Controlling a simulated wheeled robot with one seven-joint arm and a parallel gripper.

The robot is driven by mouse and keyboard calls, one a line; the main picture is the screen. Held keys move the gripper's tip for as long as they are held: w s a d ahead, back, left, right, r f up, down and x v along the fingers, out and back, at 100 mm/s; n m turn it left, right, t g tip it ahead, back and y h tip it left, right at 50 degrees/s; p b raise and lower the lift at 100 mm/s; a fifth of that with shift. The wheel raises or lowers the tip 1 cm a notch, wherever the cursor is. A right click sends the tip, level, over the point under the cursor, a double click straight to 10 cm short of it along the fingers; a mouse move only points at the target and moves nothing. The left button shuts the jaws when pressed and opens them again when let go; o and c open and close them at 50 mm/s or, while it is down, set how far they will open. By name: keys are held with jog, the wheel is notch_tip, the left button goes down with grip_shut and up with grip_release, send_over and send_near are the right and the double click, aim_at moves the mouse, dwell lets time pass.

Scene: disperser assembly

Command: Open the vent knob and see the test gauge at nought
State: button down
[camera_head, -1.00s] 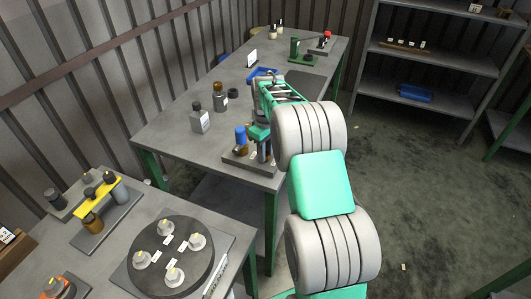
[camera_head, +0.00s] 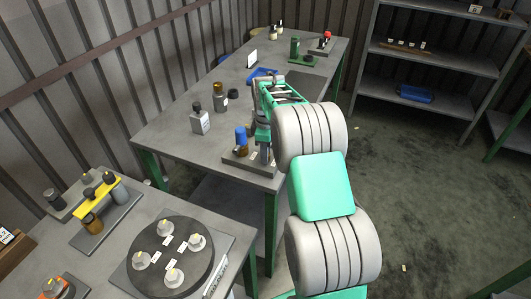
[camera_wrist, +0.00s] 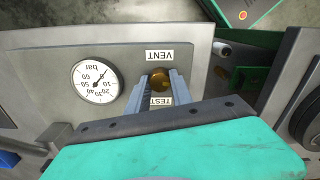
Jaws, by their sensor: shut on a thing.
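The brass vent knob (camera_wrist: 160,79) sits on a grey panel (camera_wrist: 50,50) below the upside-down VENT label (camera_wrist: 159,55) in the wrist view. My gripper (camera_wrist: 161,84) is shut on the knob, one finger on each side. The TEST label (camera_wrist: 160,101) shows between the fingers. The round white test gauge (camera_wrist: 97,82) is left of the knob, its face upside down. The exact reading is too small to tell. In the head view my arm hides the panel and knob.
On the bench (camera_head: 180,130) near the arm are a blue-capped brown piece (camera_head: 241,140), a grey bottle (camera_head: 200,121) and a brown bottle (camera_head: 219,98). A round turntable (camera_head: 168,256) stands on the nearer table.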

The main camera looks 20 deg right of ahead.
jog(key=c, duration=1.1)
grip_release()
jog(key=shift+r, duration=0.1)
notch_tip(320, 180, up, 8)
jog(key=shift+f+b, duration=0.2)
jog(key=shift+b, duration=0.25)
